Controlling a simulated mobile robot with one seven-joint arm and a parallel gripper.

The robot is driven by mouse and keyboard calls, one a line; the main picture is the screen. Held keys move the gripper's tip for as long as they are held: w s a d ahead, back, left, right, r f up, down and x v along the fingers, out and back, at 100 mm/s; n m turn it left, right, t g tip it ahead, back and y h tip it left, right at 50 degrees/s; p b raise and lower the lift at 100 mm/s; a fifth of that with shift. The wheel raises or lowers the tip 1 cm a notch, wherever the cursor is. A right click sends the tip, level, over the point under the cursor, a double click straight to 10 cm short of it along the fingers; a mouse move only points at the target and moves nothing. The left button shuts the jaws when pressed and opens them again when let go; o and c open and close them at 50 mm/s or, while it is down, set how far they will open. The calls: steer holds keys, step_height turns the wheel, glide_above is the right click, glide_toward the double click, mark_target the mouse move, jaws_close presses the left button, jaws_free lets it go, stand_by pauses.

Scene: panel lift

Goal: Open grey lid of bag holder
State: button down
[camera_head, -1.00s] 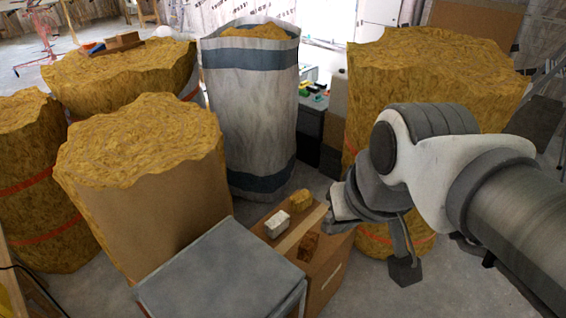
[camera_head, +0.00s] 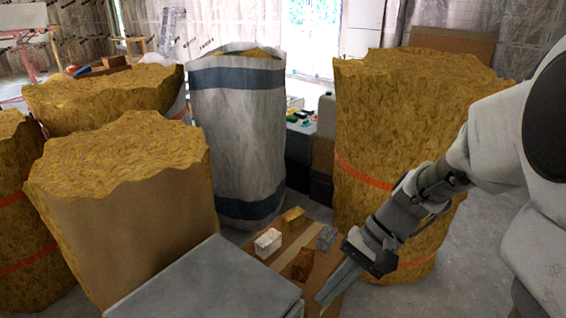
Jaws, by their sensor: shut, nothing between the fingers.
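A flat grey panel, which looks like the grey lid (camera_head: 205,284), lies at the bottom centre in front of me. Its near part is cut off by the picture's lower edge, and the holder under it is hidden. My gripper (camera_head: 326,290) is just right of the lid's right corner, pointing down and left. Its fingers are together and empty. I cannot tell whether they touch the lid's edge.
A brown box top (camera_head: 322,262) with several small blocks lies behind the lid, close to my gripper. A tall grey-white bag (camera_head: 238,130) stands behind it. Yellow insulation rolls stand left (camera_head: 125,210) and right (camera_head: 400,130). Bare floor shows at right.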

steer(key=w+f+m+t+y+b, duration=0.1)
steer(key=w+f+m+y+b, duration=0.35)
steer(key=f, duration=0.45)
steer(key=w+f+m+t+y+b, duration=0.1)
steer(key=w+f+m+y+b, duration=0.25)
steer(key=f+b, duration=0.45)
steer(key=m+t+y+b, duration=0.1)
steer(key=m+t+b, duration=0.5)
steer(key=m+t, duration=0.7)
glide_toward(300, 302)
steer(key=s+r, duration=0.2)
steer(key=b+x, duration=0.2)
steer(key=x, duration=0.8)
steer(key=shift+w, duration=0.2)
steer(key=shift+r, duration=0.15)
